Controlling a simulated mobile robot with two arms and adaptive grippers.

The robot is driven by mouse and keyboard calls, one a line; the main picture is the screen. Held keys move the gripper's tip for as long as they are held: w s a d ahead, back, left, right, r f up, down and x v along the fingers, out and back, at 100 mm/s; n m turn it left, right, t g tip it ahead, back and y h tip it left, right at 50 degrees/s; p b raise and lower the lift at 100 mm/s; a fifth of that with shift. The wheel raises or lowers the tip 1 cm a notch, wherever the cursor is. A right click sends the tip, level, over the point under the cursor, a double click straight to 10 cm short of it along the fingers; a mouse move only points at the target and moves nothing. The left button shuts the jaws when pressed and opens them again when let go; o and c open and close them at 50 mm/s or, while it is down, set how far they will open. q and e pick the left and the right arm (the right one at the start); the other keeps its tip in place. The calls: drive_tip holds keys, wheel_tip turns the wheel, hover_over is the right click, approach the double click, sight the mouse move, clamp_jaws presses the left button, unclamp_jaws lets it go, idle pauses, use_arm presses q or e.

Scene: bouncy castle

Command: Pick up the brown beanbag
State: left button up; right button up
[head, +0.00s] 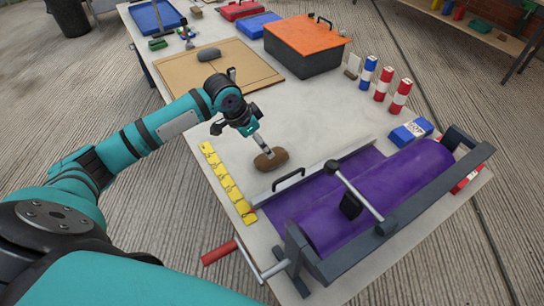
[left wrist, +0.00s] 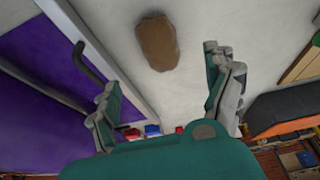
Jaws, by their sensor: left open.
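The brown beanbag (head: 271,159) lies on the pale table top, between the yellow pieces and the purple roller unit. It also shows in the left wrist view (left wrist: 157,43), ahead of the fingers and apart from them. My left gripper (head: 265,149) is just above the beanbag in the head view, pointing down at it. In the left wrist view its two fingers (left wrist: 168,95) are spread wide with nothing between them. My right gripper is not in view.
A purple roller unit (head: 370,198) with a black handle (head: 289,180) stands close to the beanbag. Yellow pieces (head: 227,183) line the table's left edge. A grey beanbag (head: 208,54) lies on a brown board (head: 177,76). An orange-lidded box (head: 304,50) and several cans stand further back.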

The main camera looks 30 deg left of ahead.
sight(266, 157)
use_arm(q)
drive_tip(key=x, duration=0.3)
drive_tip(key=shift+w+f, duration=0.15)
drive_tip(key=shift+f, duration=0.05)
drive_tip(key=shift+w+d+f, duration=0.15)
drive_tip(key=shift+w+f, duration=0.1)
drive_tip(key=shift+f, duration=0.55)
drive_tip(key=x, duration=0.4)
drive_tip(key=shift+f+p, duration=0.3)
drive_tip(key=shift+p, duration=0.1)
drive_tip(key=shift+d+f, duration=0.1)
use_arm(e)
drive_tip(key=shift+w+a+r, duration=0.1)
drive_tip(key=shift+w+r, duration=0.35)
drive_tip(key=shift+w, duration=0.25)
use_arm(q)
drive_tip(key=shift+c, duration=0.8)
drive_tip(key=c, duration=1.3)
drive_tip(key=shift+w, duration=0.1)
drive_tip(key=shift+c, duration=1.2)
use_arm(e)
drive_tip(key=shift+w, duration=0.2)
